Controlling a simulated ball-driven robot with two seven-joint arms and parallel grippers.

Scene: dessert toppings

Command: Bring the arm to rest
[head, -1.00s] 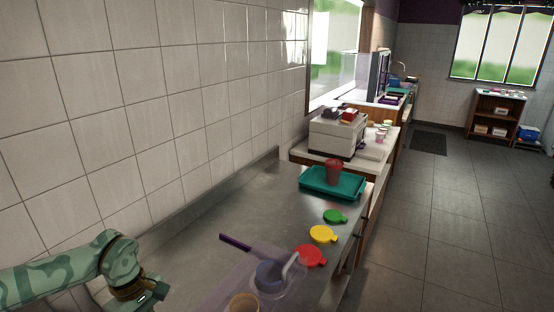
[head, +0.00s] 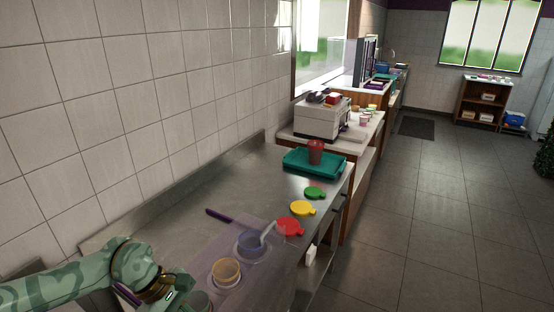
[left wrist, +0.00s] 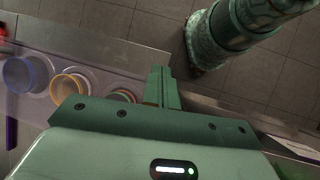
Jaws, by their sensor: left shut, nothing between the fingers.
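My left arm comes in at the lower left of the head view. Its gripper (head: 184,298) is low at the bottom edge, by the near end of the steel counter (head: 200,190), with its tips hard to make out there. In the left wrist view the two green fingers (left wrist: 164,84) are together, with nothing between them. They show beside a row of round tubs: a blue-rimmed one (left wrist: 25,74), an orange-rimmed one (left wrist: 68,88) and a partly hidden greenish one (left wrist: 122,96). My right gripper is in neither view.
On the counter lie a purple-handled tool (head: 232,217) and red (head: 289,227), yellow (head: 303,208) and green (head: 315,193) lid-like pieces. A red cup (head: 316,151) stands in a teal tray (head: 300,168). The tiled wall borders the left; open floor (head: 430,220) lies right.

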